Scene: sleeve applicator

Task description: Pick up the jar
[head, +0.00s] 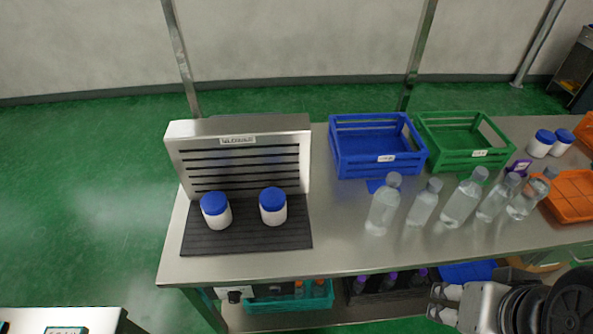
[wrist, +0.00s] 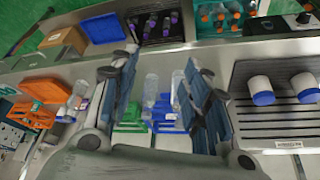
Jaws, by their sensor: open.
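Two white jars with blue lids stand upright on a black ribbed mat (head: 240,243), in front of a slotted steel panel (head: 240,155). The left jar (head: 215,211) and the right jar (head: 272,207) are a little apart. Both also show at the right of the wrist view, one (wrist: 261,88) nearer the middle and one (wrist: 304,86) near the edge. Two more white, blue-lidded jars (head: 540,144) (head: 561,142) stand at the far right of the bench. My gripper (head: 438,302) is open and empty by the bench's front edge, right of the mat. Its spread fingers (wrist: 160,95) touch no jar.
Several clear bottles (head: 421,203) stand on the steel bench (head: 340,235) right of centre. Behind them are a blue crate (head: 385,166) and a green crate (head: 470,160). An orange tray (head: 572,208) lies at the right. The bench between mat and bottles is clear.

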